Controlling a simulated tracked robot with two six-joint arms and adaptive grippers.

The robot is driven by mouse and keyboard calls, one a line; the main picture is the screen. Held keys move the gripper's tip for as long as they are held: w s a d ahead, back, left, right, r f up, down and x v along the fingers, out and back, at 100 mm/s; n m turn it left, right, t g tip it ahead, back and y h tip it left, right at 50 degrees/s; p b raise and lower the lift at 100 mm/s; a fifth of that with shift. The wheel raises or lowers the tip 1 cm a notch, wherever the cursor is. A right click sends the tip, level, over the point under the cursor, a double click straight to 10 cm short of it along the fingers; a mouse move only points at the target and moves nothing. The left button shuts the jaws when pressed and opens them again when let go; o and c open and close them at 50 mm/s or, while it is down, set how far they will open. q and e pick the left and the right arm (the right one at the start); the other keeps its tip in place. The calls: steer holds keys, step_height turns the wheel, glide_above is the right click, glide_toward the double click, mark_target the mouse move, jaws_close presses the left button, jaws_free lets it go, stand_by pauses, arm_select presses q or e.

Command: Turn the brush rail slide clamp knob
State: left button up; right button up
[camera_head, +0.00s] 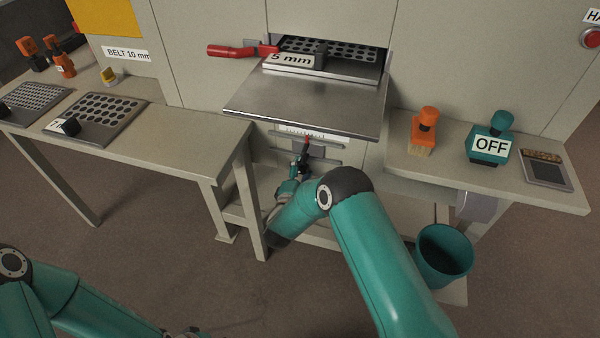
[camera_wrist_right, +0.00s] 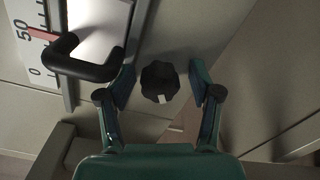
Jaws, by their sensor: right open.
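The knob (camera_wrist_right: 160,83) is black and lobed, with a small white mark on its lower edge. In the right wrist view it lies between the two fingertips of my right gripper (camera_wrist_right: 160,92), which is open with a gap on both sides of the knob. In the head view my right gripper (camera_head: 301,166) is low in front of the machine, below the steel table, and I cannot make out the knob there.
A black bent handle (camera_wrist_right: 85,60) is close to the left finger, beside a white scale (camera_wrist_right: 30,40) with a red pointer. The steel table (camera_head: 305,108) overhangs my right gripper. A teal bin (camera_head: 444,262) stands on the right. A bench leg (camera_head: 249,200) is left of my right arm.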

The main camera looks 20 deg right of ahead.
steer(key=m+b, duration=0.1)
steer(key=m, duration=0.3)
steer(key=shift+d, duration=0.1)
steer(key=m+b, duration=0.2)
steer(key=m, duration=0.1)
steer(key=m+b, duration=0.5)
steer(key=m, duration=0.1)
steer(key=shift+f+m+b, duration=0.25)
steer(key=shift+m+b, duration=0.05)
steer(key=shift+m, duration=0.1)
steer(key=shift+r+m+b, duration=0.1)
steer(key=shift+m+b, duration=0.2)
steer(key=shift+m, duration=0.3)
steer(key=m+b, duration=0.6)
steer(key=shift+f+b, duration=0.3)
steer(key=shift+b, duration=0.1)
steer(key=shift+r+m+b, duration=0.2)
steer(key=shift+m+b, duration=0.15)
steer(key=shift+m, duration=0.35)
steer(key=shift+r, duration=0.15)
steer(key=shift+c, duration=0.3)
